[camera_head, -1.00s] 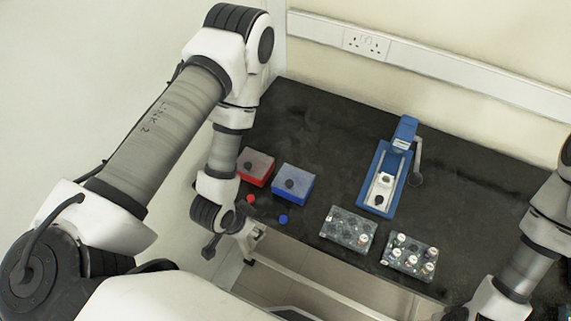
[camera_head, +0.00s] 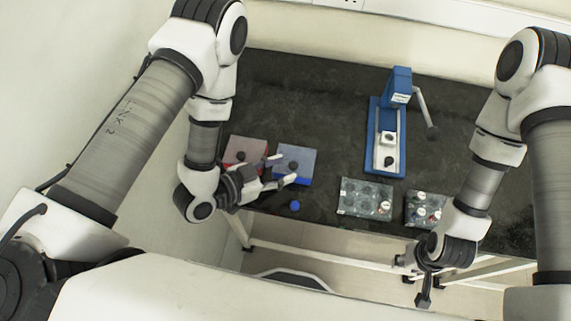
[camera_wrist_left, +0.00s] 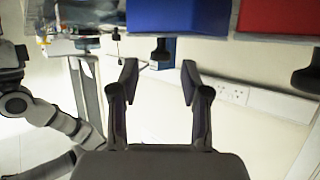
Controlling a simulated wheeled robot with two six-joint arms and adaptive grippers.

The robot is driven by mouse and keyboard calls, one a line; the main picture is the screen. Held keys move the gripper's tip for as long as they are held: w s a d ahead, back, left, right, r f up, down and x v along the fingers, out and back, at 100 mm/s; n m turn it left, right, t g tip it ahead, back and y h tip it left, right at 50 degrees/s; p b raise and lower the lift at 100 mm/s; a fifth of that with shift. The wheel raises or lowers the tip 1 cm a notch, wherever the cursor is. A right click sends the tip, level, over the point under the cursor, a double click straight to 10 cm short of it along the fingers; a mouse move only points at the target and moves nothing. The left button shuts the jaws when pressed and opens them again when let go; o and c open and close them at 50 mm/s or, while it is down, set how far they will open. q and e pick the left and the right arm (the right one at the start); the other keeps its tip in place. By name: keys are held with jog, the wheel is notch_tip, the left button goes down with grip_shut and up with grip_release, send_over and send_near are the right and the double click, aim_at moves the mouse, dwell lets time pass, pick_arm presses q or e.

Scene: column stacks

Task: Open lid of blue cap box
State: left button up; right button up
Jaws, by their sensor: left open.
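The blue cap box (camera_head: 305,168) stands on the black table with a blue body, a pale lid and a dark knob (camera_head: 293,166) on top. My left gripper (camera_head: 283,168) is open, its two fingers reaching in from the left over the box near the knob. In the left wrist view the blue box (camera_wrist_left: 180,14) is at the top, and its knob (camera_wrist_left: 160,48) lies in line with the gap between the open fingertips (camera_wrist_left: 160,72), apart from both. The lid looks closed. My right gripper (camera_head: 424,285) hangs at the table's front edge; its jaws are unclear.
A red box (camera_head: 242,150) with a knob stands just left of the blue one. A small blue cap (camera_head: 295,206) lies in front. A blue press (camera_head: 388,140) and two clear vial racks (camera_head: 365,199) (camera_head: 426,208) are to the right. The table's back left is clear.

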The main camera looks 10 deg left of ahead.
aim_at(295, 158)
pick_arm(q)
jog(key=shift+x, duration=0.95)
jog(key=shift+w+d, duration=0.1)
jog(key=shift+w, duration=0.05)
grip_shut()
